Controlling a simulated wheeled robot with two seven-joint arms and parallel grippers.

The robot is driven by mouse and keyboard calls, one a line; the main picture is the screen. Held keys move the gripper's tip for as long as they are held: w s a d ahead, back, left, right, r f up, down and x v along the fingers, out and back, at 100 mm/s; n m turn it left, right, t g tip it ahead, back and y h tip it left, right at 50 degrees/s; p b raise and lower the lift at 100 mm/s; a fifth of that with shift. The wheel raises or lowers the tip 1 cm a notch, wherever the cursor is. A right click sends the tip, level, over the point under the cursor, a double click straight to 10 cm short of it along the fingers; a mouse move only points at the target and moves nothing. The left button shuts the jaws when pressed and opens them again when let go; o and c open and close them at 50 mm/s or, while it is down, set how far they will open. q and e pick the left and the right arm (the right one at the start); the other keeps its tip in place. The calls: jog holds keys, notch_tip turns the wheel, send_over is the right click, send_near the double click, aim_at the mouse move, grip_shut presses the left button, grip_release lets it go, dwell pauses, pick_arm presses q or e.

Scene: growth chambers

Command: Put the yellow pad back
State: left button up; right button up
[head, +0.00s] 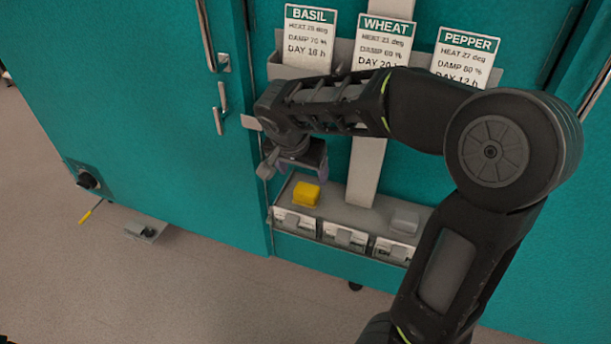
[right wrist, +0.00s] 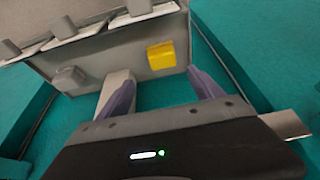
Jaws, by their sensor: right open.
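The yellow pad (head: 306,194) lies on the left part of a grey shelf (head: 334,212) on the teal chamber front. In the right wrist view the yellow pad (right wrist: 161,56) sits just beyond the fingertips, apart from them. My right gripper (head: 297,170) is above and slightly left of the pad, and its fingers look empty. The right wrist view shows its two purple-grey fingers (right wrist: 160,86) spread open. My left gripper is not in view.
A grey pad (head: 405,220) lies on the shelf's right part. Labelled white cards with grey tabs line its front edge. BASIL (head: 309,35), WHEAT (head: 385,42) and PEPPER (head: 467,55) cards stand in a holder above. A door handle (head: 220,108) is left of my gripper.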

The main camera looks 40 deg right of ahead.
jog(key=shift+s+a+r, duration=0.1)
jog(key=shift+a+r, duration=0.05)
jog(key=shift+r, duration=0.3)
dwell(0.3)
jog(key=w+a+f+n+t+y+p, duration=0.1)
jog(key=w+a+f+n+y, duration=0.2)
jog(key=a, duration=0.4)
jog(key=w+a+f+n+t+y+p, duration=0.1)
jog(key=w+a+f+n+y, duration=0.15)
jog(key=a+n, duration=0.3)
jog(key=s+a+f+g+p, duration=0.1)
jog(key=s+a+f+p, duration=0.3)
jog(key=s, duration=0.4)
jog(key=s+a+f+g+y+p, duration=0.1)
jog(key=s+a+f+p, duration=0.3)
jog(key=s+a+f, duration=0.1)
jog(key=s+a+f+g+y+p, duration=0.1)
jog(key=s+a+f+p, duration=0.3)
jog(key=s, duration=0.6)
notch_tip(320, 180, down, 2)
jog(key=shift+s+a+f+n+g, duration=0.15)
jog(key=shift+s+a+n+g, duration=0.1)
jog(key=shift+s+n+g, duration=0.15)
jog(key=shift+c, duration=0.4)
